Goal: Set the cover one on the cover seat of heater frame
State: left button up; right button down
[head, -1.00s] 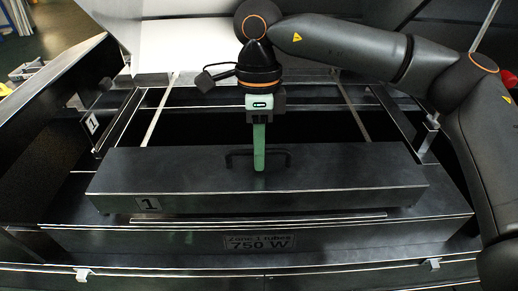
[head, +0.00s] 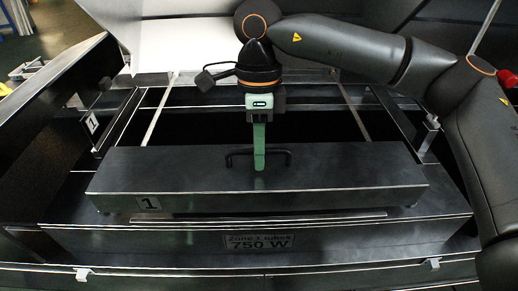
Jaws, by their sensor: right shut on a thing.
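Cover one (head: 350,183) is a long dark box-shaped cover with a "1" label at its front left and a black bar handle on top. My right gripper (head: 259,160) comes down from above with green fingers and is shut on the handle near its middle. The cover is level and lies across the heater frame (head: 340,237), whose front carries a "Zone 1 tubes 750 W" label. I cannot tell whether the cover touches its seat, as its underside is hidden. My left gripper is not in view.
A dark opening (head: 300,127) with thin rails lies behind the cover. Small clips (head: 82,274) sit on the front edge. A raised pale panel (head: 185,47) stands at the back.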

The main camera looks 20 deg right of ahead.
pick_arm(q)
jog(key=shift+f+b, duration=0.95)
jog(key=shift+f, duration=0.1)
pick_arm(e)
jog(key=shift+f, duration=1.15)
jog(key=c, duration=0.8)
grip_release()
jog(key=shift+f, duration=0.1)
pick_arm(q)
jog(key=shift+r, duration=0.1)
pick_arm(e)
jog(key=shift+w+r, duration=0.2)
jog(key=shift+r, duration=0.9)
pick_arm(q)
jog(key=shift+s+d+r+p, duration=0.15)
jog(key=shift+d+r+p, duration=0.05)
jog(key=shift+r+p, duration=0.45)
pick_arm(e)
jog(key=r, duration=0.3)
jog(key=w+r, duration=0.1)
jog(key=r, duration=0.6)
jog(key=shift+w+d+r, duration=0.15)
jog(key=shift+w+d, duration=0.1)
